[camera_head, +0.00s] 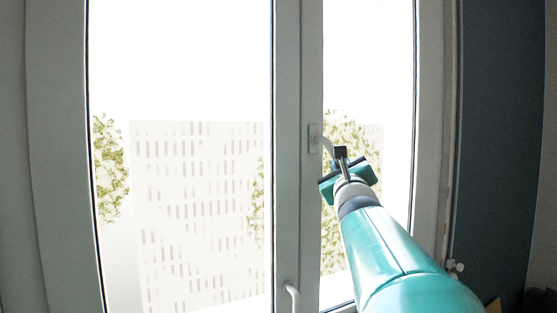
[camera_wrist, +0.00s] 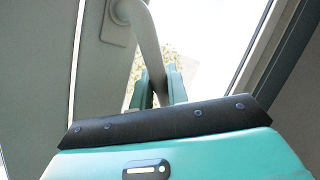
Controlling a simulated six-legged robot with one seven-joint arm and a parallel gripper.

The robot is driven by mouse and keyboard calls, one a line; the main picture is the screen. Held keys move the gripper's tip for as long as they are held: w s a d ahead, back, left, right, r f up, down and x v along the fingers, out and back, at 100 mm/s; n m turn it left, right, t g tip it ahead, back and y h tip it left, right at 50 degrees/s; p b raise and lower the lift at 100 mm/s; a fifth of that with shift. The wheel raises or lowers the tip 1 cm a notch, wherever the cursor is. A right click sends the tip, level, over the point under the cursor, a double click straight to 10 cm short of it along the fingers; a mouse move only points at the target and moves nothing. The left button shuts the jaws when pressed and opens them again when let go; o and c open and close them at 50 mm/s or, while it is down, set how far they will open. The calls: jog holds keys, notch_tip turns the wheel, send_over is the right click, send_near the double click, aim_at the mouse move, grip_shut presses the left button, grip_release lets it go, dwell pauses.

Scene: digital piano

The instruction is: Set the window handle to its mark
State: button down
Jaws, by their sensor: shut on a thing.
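The window handle (camera_head: 327,143) is pale and sits on a small plate on the middle window frame. It slants down and to the right from its pivot. In the wrist view the handle (camera_wrist: 147,40) runs down from its plate to between my fingers. My gripper (camera_head: 341,154) is shut on the handle's lower part; in the wrist view its teal fingers (camera_wrist: 158,88) stand on either side of it. The handle's tip is hidden by the fingers and the gripper body. I cannot make out a mark in either view.
A second white handle (camera_head: 292,296) is low on the middle frame. Glass panes lie on both sides of the frame. The right window frame (camera_head: 433,120) and a dark blue wall (camera_head: 500,130) are to the right of my arm.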

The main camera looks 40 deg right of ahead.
jog(key=shift+w+a+f+m+g+y, duration=0.25)
jog(key=shift+a+m+g, duration=0.45)
jog(key=shift+m, duration=0.55)
jog(key=shift+w+a+f+m+g+y, duration=0.1)
jog(key=shift+a+f+m+g+y, duration=0.1)
jog(key=shift+a+m+g, duration=0.75)
jog(key=shift+w+a+f+m+g+y, duration=0.15)
jog(key=shift+w+a+m+g+y, duration=0.25)
jog(key=shift+m, duration=1.1)
jog(key=shift+s+a, duration=0.1)
jog(key=shift+s, duration=0.05)
jog(key=c, duration=1.5)
grip_release()
jog(key=shift+o, duration=0.2)
